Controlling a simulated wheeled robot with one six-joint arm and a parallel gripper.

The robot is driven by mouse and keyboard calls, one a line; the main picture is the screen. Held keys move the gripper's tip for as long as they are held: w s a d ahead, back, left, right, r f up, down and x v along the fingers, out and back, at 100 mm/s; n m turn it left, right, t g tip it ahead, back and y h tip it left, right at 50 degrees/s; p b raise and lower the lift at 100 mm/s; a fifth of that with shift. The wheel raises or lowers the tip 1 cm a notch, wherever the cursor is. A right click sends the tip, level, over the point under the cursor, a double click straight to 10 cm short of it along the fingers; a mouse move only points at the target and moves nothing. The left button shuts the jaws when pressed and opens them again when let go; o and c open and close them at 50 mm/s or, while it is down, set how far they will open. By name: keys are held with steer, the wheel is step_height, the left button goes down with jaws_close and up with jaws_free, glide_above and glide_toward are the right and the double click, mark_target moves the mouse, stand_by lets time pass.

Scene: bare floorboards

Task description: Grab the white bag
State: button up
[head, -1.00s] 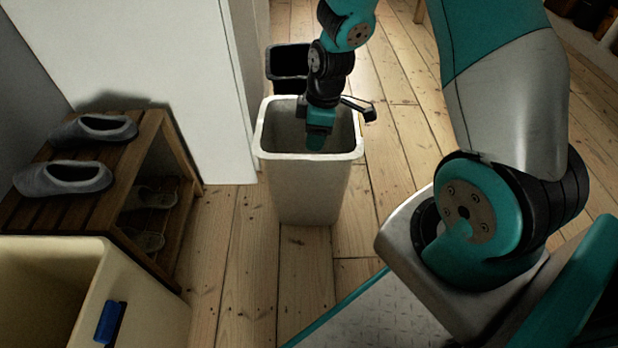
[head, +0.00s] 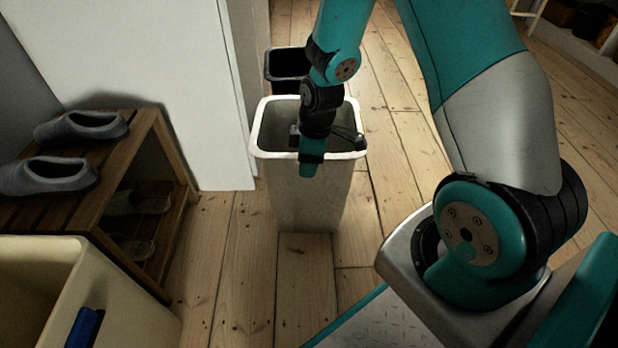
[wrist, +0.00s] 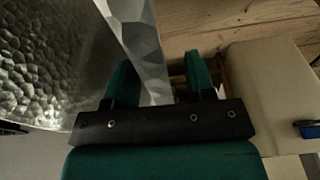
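The white bag is not clearly told apart from the pale bin (head: 305,200); the bin has a broad white rim, which may be the bag's folded edge. My gripper (head: 309,168) is at the front rim of this bin, its tip overlapping the rim in the head view. In the wrist view my gripper's green fingers (wrist: 160,85) stand apart. A crumpled, pale grey-white strip (wrist: 148,45) runs between them, nearer the left finger, with a gap by the right finger. A dimpled silvery surface (wrist: 60,60) lies left of the strip.
A black bin (head: 288,67) stands behind the pale bin. A wooden shoe rack (head: 155,200) with grey shoes stands left, and a cream box (head: 120,290) with a blue handle is front left. A white panel (head: 150,80) borders the bins.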

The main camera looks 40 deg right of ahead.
jaws_close()
